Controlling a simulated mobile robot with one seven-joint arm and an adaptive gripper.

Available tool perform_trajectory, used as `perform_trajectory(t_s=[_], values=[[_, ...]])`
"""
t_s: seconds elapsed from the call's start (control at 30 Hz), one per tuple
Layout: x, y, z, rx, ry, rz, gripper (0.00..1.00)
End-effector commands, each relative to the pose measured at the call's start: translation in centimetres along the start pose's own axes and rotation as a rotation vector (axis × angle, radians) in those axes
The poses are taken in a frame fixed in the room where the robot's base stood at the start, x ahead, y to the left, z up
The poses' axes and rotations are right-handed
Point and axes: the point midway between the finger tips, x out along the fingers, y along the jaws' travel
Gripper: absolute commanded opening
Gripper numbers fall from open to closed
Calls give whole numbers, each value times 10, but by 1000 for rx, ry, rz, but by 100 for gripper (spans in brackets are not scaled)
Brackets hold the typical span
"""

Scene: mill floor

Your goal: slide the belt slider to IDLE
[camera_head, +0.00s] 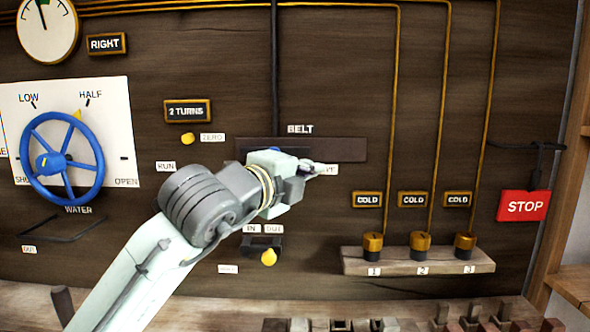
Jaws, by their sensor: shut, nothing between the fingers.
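The belt slider's dark track (347,149) runs sideways on the wooden panel under the BELT label (300,129). A RUN label (165,167) sits below and left of the track. Another label (332,170) near the track's right end is mostly covered by my fingers, so its word cannot be read in full. My gripper (325,168) is shut and points right, in front of the track's lower right part. I cannot tell whether the fingers touch the handle.
A blue water wheel (62,160) is at left. Several capped plugs stand on a wooden shelf (390,265). A red STOP sign (523,206) is at right.

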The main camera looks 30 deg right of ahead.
Motion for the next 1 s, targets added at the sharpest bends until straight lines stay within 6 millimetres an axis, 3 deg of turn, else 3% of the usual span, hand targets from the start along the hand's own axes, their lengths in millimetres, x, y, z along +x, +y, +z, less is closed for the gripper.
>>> perform_trajectory(t_s=[0.03, 0.1, 0.4, 0.6, 1.0], values=[[-19, 2, 4, 2, -10, -9, 0], [-36, 2, 3, 2, -10, -8, 0], [-88, 0, 2, 2, -7, -6, 0], [-98, -1, 2, 2, -5, -5, 0], [-98, -1, 2, 2, -5, -5, 0]])
